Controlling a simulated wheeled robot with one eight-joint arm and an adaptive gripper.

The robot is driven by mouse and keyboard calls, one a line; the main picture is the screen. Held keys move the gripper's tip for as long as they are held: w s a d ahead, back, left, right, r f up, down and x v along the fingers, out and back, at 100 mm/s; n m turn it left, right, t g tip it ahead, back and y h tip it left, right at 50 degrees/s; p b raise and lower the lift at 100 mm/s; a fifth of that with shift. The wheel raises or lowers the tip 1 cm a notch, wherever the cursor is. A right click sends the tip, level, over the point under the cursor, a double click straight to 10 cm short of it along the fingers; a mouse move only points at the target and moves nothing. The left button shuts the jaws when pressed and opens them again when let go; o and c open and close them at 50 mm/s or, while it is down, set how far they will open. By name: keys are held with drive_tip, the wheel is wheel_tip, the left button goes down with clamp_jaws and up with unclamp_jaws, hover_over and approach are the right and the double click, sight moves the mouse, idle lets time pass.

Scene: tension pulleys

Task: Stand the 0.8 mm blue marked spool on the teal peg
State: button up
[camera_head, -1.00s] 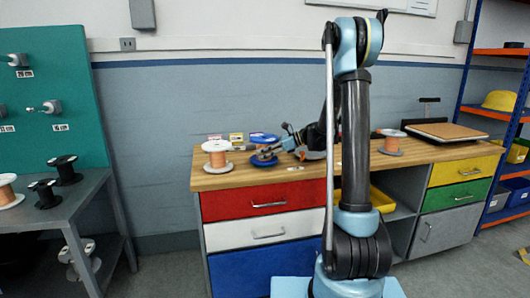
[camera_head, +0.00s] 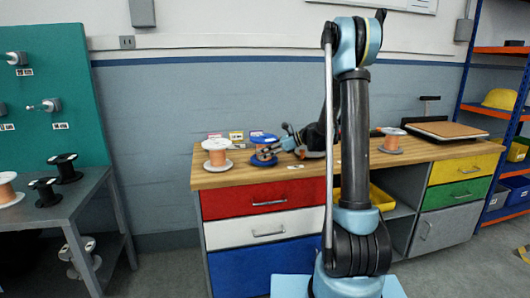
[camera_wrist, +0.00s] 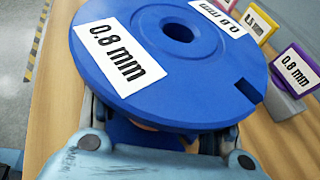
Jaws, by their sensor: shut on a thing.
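The blue spool (camera_head: 264,139) stands upright at the back left of the wooden bench, with copper-coloured wire between its flanges. In the wrist view its blue top flange (camera_wrist: 204,68) fills much of the picture and bears white labels reading "0.8 mm". My gripper (camera_head: 274,151) is shut on this spool from the side, below the top flange. The flange hides the fingertips in the wrist view. I cannot tell whether the spool touches the bench. I cannot make out a teal-coloured peg; a teal board (camera_head: 60,140) at the left carries grey pegs (camera_head: 47,105) with small labels.
A white-flanged copper spool (camera_head: 216,154) stands left of the blue one. A grey table (camera_head: 70,198) with black spools is at the left. Another copper spool (camera_head: 392,142) stands farther right.

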drive_tip(key=shift+f, duration=0.35)
idle(0.4)
drive_tip(key=o, duration=1.7)
drive_tip(key=shift+c, duration=0.2)
drive_tip(key=shift+d, duration=0.1)
drive_tip(key=v, duration=1.1)
drive_tip(key=shift+d+r, duration=0.15)
drive_tip(key=shift+d, duration=0.2)
